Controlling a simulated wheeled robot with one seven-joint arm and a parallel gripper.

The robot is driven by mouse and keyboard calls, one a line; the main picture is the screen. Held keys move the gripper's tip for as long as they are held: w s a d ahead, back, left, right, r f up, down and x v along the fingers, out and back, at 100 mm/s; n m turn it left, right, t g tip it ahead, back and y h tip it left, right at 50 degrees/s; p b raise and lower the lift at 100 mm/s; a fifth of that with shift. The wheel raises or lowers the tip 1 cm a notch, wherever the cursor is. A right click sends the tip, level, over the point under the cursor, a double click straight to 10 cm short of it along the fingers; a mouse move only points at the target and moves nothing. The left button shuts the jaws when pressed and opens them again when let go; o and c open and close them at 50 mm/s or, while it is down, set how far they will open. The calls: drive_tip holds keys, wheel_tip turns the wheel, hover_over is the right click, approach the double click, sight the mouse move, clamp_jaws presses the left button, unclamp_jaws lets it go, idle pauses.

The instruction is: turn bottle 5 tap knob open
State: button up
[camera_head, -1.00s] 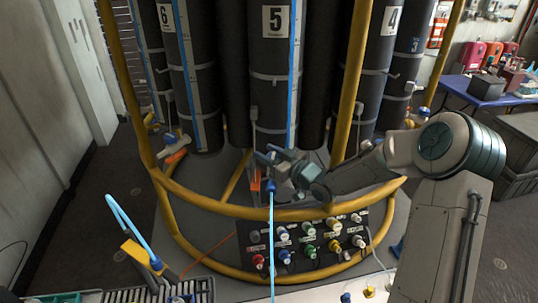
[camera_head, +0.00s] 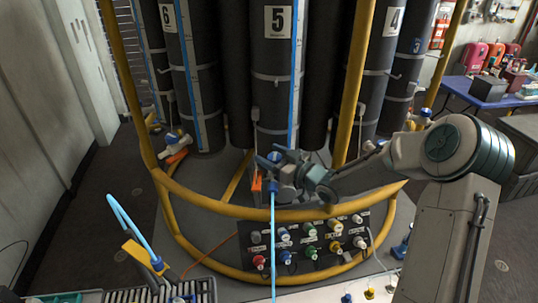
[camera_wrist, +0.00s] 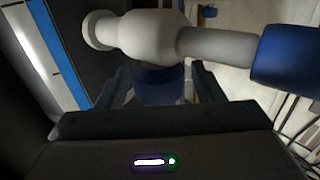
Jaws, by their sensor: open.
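Bottle 5 (camera_head: 262,100) is a tall black cylinder with a white number plate, at the centre of the head view. Its tap shows at its foot. In the wrist view the white tap body (camera_wrist: 150,38) lies across the top, with a blue end piece (camera_wrist: 288,65) at right. The dark blue tap knob (camera_wrist: 160,86) sits below the tap body, partly hidden in shadow. My gripper (camera_head: 272,162) is at the tap. Its open fingers show on either side of the knob in the wrist view; I cannot tell whether they touch it.
A yellow rail (camera_head: 225,209) curves in front of the bottles, and my arm reaches over it. A thin blue hose (camera_head: 273,245) hangs down from the tap. A panel of coloured knobs (camera_head: 310,243) stands below the rail. Bottle 6 (camera_head: 191,70) and bottle 4 (camera_head: 383,70) flank bottle 5.

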drive_tip(key=b+v, duration=0.1)
drive_tip(key=v, duration=1.2)
drive_tip(key=shift+b, duration=0.4)
drive_tip(key=shift+a, duration=0.1)
